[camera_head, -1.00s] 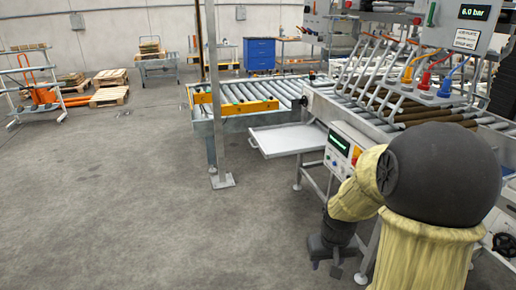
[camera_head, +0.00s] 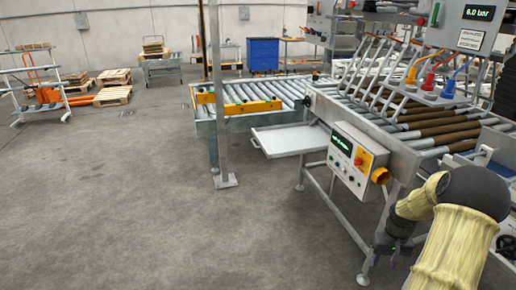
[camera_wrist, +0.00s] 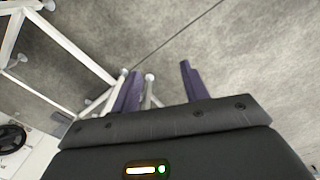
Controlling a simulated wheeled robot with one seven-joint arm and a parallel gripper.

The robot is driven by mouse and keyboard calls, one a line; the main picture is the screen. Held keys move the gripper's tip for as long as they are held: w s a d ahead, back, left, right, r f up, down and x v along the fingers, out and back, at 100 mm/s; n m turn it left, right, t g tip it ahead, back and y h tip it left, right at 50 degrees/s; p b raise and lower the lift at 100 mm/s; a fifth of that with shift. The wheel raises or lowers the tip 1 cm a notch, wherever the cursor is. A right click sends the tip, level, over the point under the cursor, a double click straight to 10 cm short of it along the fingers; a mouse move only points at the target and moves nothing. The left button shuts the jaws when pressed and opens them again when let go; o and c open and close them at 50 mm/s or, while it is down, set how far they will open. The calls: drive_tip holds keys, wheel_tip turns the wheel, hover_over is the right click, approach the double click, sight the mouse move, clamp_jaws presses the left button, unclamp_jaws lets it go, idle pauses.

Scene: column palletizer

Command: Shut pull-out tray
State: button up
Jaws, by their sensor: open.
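The pull-out tray (camera_head: 284,140) is a flat, light grey tray with a raised rim. It sticks out to the left from under the conveyor frame, with a handle on its left end. My gripper (camera_head: 392,255) hangs low at the right, beside the frame's legs and well apart from the tray. In the wrist view my gripper (camera_wrist: 160,85) shows two purple fingers spread apart with floor between them, open and empty. The tray is not visible in the wrist view.
A control box (camera_head: 350,160) with a green display and an orange knob is on the frame's front. A roller conveyor (camera_head: 245,100) lies behind the tray, and a grey post (camera_head: 221,120) stands left of it. The floor (camera_head: 130,210) at front left is clear.

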drive_tip(key=shift+s+d, duration=0.25)
drive_tip(key=shift+d, duration=0.05)
